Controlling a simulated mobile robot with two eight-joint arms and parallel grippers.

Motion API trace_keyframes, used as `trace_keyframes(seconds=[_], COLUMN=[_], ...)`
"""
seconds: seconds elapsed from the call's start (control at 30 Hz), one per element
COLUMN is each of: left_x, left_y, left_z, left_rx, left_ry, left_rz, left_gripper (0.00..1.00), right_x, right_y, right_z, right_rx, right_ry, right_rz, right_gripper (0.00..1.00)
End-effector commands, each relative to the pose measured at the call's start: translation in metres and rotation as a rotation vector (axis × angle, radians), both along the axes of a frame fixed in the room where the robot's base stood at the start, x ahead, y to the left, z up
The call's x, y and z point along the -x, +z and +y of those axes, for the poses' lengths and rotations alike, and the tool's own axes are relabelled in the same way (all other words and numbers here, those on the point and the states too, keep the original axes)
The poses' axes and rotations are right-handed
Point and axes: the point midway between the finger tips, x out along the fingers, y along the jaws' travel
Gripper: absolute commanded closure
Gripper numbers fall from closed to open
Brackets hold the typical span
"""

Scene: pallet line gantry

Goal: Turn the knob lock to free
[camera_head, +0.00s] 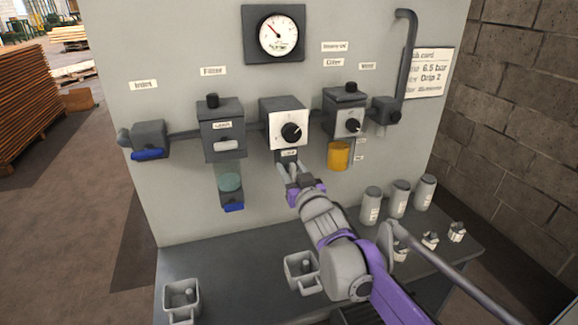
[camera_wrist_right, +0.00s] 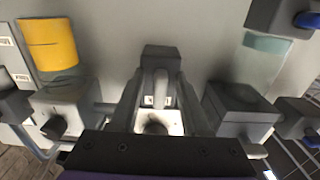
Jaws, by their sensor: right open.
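The regulator is a box with a white face (camera_head: 283,116) and a round black knob (camera_head: 291,132), in the middle of the panel. Just below it is a small dark block with a label (camera_head: 289,153), apparently the knob lock. In the right wrist view this block (camera_wrist_right: 161,58) carries a pale upright lever (camera_wrist_right: 160,86). My right gripper (camera_head: 290,168) is open just below and in front of the block. In the wrist view its fingers stand on either side of the lever; I cannot tell whether they touch it. The lock's label is too small to read. My left gripper is not in view.
Left of the regulator are a filter box (camera_head: 219,130) and an inlet valve with a blue handle (camera_head: 148,154). Right are another box with a knob (camera_head: 345,112) and a yellow bowl (camera_head: 339,155). A gauge (camera_head: 278,36) is above. Canisters (camera_head: 398,198) and cups (camera_head: 181,298) stand on the bench.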

Motion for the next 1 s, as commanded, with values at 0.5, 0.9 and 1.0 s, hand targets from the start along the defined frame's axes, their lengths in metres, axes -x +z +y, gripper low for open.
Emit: trace_keyframes(seconds=[0.5,0.9,1.0], left_x=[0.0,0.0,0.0], left_y=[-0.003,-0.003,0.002], left_z=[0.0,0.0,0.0], left_rx=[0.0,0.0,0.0], left_ry=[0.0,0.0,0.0], left_rz=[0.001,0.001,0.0], left_gripper=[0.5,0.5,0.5], right_x=[0.08,0.084,0.09], right_y=[0.0,0.0,-0.005], right_z=[-0.026,-0.028,-0.039], right_rx=[-0.001,0.0,0.011], right_ry=[-0.001,-0.002,-0.032], right_rz=[0.0,0.002,0.036], right_gripper=[0.53,0.53,0.53])
